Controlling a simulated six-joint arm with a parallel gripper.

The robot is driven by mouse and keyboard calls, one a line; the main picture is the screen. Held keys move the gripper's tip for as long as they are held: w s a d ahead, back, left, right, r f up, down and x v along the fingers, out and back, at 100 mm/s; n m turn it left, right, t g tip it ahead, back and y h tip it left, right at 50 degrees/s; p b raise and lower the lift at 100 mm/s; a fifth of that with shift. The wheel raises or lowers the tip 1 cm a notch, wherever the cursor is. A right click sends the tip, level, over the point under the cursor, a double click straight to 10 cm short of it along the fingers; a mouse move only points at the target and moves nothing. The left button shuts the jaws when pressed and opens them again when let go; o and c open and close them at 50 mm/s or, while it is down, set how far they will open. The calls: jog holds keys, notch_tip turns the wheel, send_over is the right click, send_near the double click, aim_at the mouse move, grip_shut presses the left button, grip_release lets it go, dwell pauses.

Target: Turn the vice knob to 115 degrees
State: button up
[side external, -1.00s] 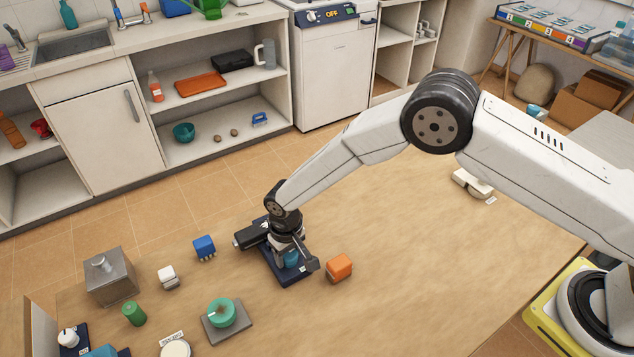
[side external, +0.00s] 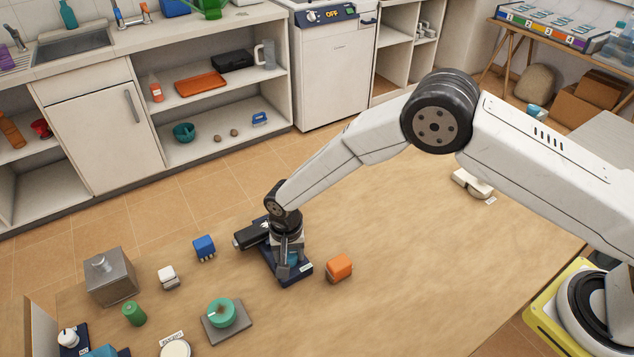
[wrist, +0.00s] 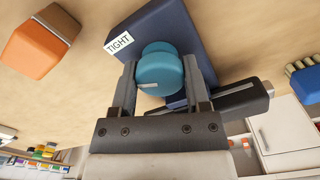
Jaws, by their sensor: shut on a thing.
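The vice knob (wrist: 157,62) is a round blue knob with a pale pointer line on its face. It sits on a dark blue base (wrist: 178,30) with a white label reading TIGHT (wrist: 120,43). My gripper (wrist: 160,80) is shut on the knob, one finger on each side of it. In the side view my gripper (side external: 290,250) points down over the dark base (side external: 296,279), and the fingers hide most of the knob. The pointer line lies nearly crosswise between the fingers in the wrist view.
An orange block (side external: 339,267) stands close to the right of the base. A teal knob (side external: 222,312) on a grey plate is nearer the front.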

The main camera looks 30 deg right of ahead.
aim_at(289, 252)
jog(key=o, duration=1)
jog(key=shift+r, duration=0.1)
jog(key=shift+r, duration=3.8)
